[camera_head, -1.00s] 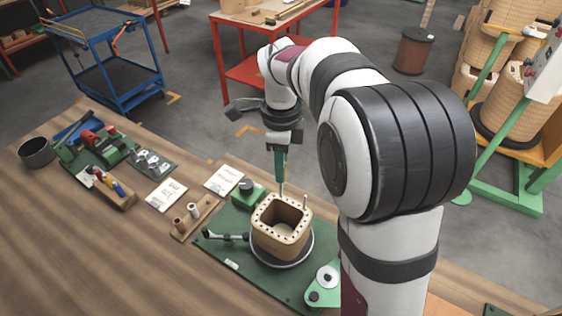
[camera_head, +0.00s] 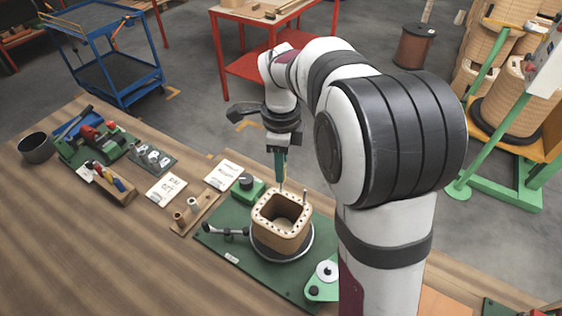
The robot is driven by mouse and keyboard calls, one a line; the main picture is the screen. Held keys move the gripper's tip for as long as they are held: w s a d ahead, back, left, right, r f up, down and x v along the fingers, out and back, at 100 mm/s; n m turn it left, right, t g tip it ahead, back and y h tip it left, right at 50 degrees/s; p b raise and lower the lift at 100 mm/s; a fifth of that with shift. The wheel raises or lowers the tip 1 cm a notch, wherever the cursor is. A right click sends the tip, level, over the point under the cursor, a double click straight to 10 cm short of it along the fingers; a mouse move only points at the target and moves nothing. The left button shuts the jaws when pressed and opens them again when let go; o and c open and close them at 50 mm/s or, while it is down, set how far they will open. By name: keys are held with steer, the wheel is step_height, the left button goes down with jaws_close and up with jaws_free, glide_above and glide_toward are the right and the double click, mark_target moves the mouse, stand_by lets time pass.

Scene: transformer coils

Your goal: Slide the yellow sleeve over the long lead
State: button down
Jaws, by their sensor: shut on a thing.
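The square wooden coil (camera_head: 280,237) stands upright on a round base on the green board, with a ring of holes around its top rim. A thin lead (camera_head: 281,187) rises from its back rim, and a second grey post (camera_head: 305,197) stands at its back right. My gripper (camera_head: 281,172) points down directly above the thin lead, its green fingers shut. A narrow yellowish strip shows at the fingers; it appears to be the yellow sleeve, mostly hidden. The fingers' lower end is close above the rim. Whether the sleeve surrounds the lead is too small to tell.
The green board (camera_head: 225,258) also carries a black-knobbed green block (camera_head: 246,186) and a dark clamp arm (camera_head: 228,232). A wooden holder (camera_head: 200,213) with small cylinders stands left of it. My upper arm fills the right. The front left table is clear.

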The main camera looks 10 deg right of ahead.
steer(key=shift+f, duration=0.25)
steer(key=shift+f, duration=0.6)
steer(key=shift+f, duration=0.2)
stand_by(0.4)
steer(key=shift+f, duration=0.45)
steer(key=shift+c, duration=1.2)
jaws_free()
steer(key=shift+r, duration=4.05)
